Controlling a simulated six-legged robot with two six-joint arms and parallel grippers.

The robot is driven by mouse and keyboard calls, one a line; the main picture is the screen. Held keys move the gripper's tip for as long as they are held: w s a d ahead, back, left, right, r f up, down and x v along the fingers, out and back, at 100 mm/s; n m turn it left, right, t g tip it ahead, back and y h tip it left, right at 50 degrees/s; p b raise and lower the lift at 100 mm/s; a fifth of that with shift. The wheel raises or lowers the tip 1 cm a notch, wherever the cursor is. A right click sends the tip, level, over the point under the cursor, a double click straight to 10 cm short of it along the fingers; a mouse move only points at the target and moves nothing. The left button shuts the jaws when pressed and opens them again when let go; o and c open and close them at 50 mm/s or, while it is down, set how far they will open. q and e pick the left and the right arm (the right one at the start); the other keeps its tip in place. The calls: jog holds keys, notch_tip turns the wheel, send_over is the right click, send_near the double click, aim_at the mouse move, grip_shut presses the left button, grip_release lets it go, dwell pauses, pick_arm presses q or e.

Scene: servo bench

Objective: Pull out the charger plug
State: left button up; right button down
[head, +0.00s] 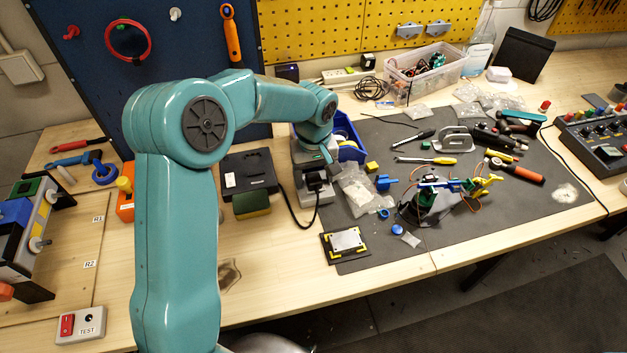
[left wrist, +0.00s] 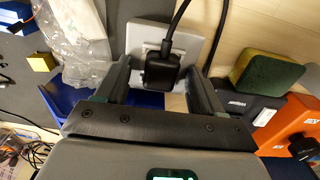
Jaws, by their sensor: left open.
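The black charger plug (left wrist: 160,70) sits against a pale socket plate (left wrist: 141,36) in the left wrist view, with its black cable running up out of the picture. In the head view the plug (head: 316,181) shows just below my left gripper (head: 318,163), on a grey socket unit (head: 304,192). My left gripper (left wrist: 159,74) is open. In the left wrist view its two fingers stand left and right of the plug, with a gap visible on each side. I cannot tell how deep the fingers reach. My right gripper is not in view.
A black case (head: 248,171) and a green-yellow sponge (head: 251,204) are left of the socket. A blue bin (head: 350,136) stands behind it and clear plastic bags (head: 358,190) lie to its right. The wood in front is mostly clear.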

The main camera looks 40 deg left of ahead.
aim_at(314, 178)
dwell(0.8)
pick_arm(q)
grip_shut()
jog(key=shift+r+p, duration=1.9)
jog(key=shift+r, duration=1.15)
